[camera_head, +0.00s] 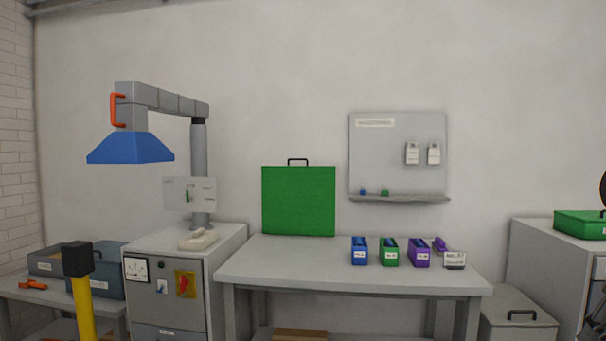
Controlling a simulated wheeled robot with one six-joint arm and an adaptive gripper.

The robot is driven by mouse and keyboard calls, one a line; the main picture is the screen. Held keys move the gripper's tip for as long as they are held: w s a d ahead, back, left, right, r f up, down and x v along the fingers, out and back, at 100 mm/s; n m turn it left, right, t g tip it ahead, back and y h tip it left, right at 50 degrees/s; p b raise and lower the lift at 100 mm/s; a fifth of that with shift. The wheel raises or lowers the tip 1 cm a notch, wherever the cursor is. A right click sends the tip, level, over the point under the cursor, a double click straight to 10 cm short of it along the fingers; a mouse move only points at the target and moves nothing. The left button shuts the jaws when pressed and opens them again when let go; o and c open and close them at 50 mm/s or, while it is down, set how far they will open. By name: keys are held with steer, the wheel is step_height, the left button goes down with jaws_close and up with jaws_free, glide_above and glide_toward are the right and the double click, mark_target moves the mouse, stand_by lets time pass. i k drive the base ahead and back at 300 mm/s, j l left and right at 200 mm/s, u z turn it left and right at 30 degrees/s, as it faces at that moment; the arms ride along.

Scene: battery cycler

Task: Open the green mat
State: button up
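The green mat (298,201) looks like a flat, square green panel. It stands upright at the back left of the grey table (290,262), close to the wall. A dark handle (298,160) sticks up from the middle of its top edge. Its front face is fully visible and nothing covers it. My gripper cannot be made out in this view; only dark, cut-off shapes show at the right edge.
Blue (359,251), green (389,252) and purple (419,253) holders stand on the table's right half. A grey cabinet (227,264) with a lamp arm and blue hood (131,149) stands left. A yellow post (82,308) is in the left foreground. The table's front middle is clear.

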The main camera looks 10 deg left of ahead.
mark_target(297, 199)
steer(key=i+j, duration=1.35)
